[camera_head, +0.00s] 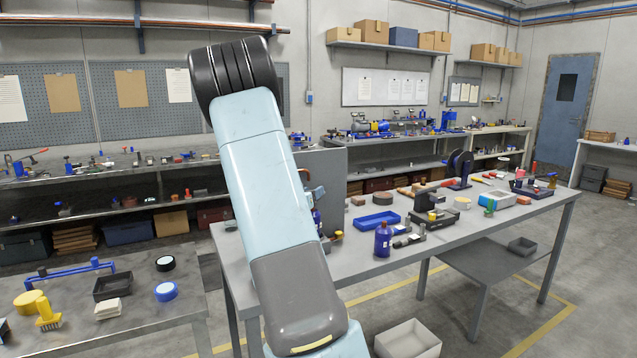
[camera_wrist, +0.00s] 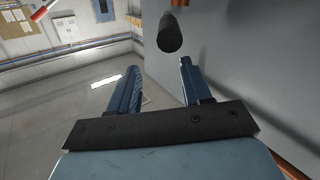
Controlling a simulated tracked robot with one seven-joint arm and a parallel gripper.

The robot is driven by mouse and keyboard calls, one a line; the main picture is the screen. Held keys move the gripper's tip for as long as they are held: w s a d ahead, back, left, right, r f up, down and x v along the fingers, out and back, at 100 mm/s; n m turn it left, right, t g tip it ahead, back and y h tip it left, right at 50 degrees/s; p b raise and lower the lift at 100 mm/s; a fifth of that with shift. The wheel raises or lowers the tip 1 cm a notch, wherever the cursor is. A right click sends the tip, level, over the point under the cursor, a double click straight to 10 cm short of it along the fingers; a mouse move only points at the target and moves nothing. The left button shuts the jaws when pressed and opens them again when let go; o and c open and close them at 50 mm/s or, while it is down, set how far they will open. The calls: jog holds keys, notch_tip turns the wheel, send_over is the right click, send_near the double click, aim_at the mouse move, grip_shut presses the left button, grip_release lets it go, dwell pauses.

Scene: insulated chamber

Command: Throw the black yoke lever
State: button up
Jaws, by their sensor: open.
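A black cylindrical grip (camera_wrist: 171,34), which looks like the end of the black yoke lever, shows at the top of the wrist view, in front of a grey panel (camera_wrist: 250,75). My gripper (camera_wrist: 159,66) is open, its two blue fingers apart with nothing between them. The grip is beyond the fingertips, toward the right finger, and I see no contact. How the grip joins the panel is hidden. A grey upright panel (camera_head: 328,178) stands just right of my arm.
A grey workbench (camera_head: 350,268) at the right carries a blue tray (camera_head: 376,220), a blue bottle (camera_head: 382,240) and several tools. A grey bin (camera_head: 408,340) is on the floor.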

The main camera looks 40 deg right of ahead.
jog(key=s+a+r, duration=0.6)
jog(key=s+r, duration=0.2)
jog(key=s, duration=0.3)
jog(key=shift+a+r, duration=0.15)
jog(key=shift+r, duration=0.1)
